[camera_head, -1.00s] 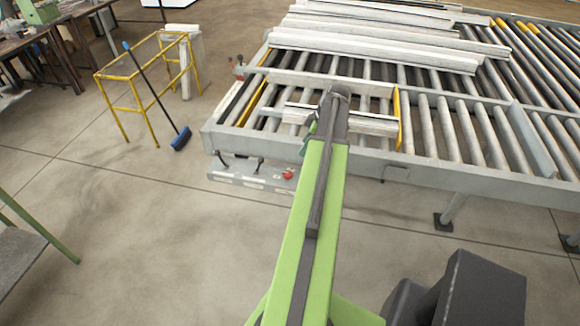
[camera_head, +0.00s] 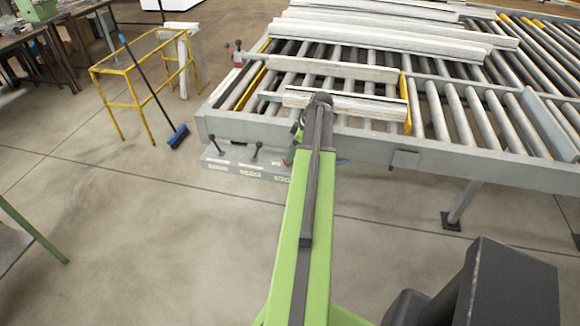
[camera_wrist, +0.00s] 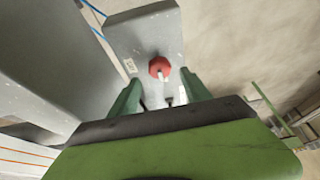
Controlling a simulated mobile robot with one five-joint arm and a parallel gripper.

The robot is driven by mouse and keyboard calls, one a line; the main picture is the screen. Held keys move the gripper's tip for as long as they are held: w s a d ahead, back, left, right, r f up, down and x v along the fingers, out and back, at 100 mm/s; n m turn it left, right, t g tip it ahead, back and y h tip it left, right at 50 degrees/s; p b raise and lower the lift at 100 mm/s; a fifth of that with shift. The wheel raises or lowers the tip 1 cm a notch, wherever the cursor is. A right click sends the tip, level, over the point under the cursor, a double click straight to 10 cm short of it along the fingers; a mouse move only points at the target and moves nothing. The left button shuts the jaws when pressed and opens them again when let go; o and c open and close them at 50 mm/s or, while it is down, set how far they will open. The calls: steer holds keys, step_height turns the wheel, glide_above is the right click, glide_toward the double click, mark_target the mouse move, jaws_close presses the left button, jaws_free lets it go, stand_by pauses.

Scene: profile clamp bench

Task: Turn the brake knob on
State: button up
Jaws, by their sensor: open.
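The red knob (camera_wrist: 159,67) sits on a grey panel (camera_wrist: 142,31) in the wrist view, with a white pointer mark at its lower edge and a small white label beside it. My gripper (camera_wrist: 161,92) is open; its two green fingers stand apart on either side, below the knob in the picture. The knob lies in line with the gap, and I see no contact. In the head view the panel (camera_head: 222,166) hangs at the near left corner of the roller table, with two black levers. The knob is hidden there behind my arm.
The roller table (camera_head: 440,160) carries several pale profiles (camera_head: 350,103) and its frame edge is close to my arm. A yellow stand (camera_head: 125,105) and a broom (camera_head: 178,136) are at the left. The floor in front of the panel is clear.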

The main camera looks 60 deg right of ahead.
steer(key=b+x, duration=0.1)
steer(key=x, duration=0.2)
steer(key=shift+f+b, duration=0.1)
steer(key=shift+b, duration=0.2)
jaws_close()
